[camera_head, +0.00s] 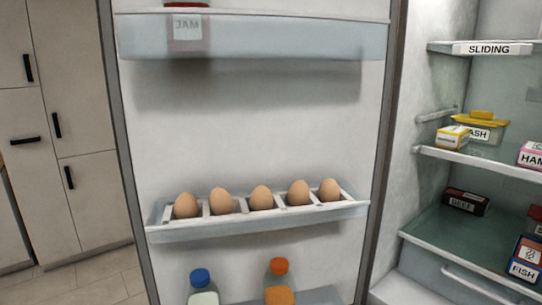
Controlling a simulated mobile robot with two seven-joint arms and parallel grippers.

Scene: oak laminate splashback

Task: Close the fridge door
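The fridge door (255,120) stands open, and its inner side fills the middle of the head view. Its left edge is the free one, and its right edge lies along the fridge body. An upper door shelf (290,37) holds a jar. A lower door rack (260,228) holds several brown eggs. Two bottles with a blue cap (201,276) and an orange cap (278,266) stand at the bottom of the door. The fridge interior (420,75) shows at the right. Neither of my grippers is in view.
Inside the fridge, a shelf (500,165) holds a yellow-lidded container (482,128) and small boxes. A dark box (466,201) and a fish box (525,258) sit lower. White cabinets (85,110) with black handles stand at the left. Tiled floor (90,285) shows bare at the lower left.

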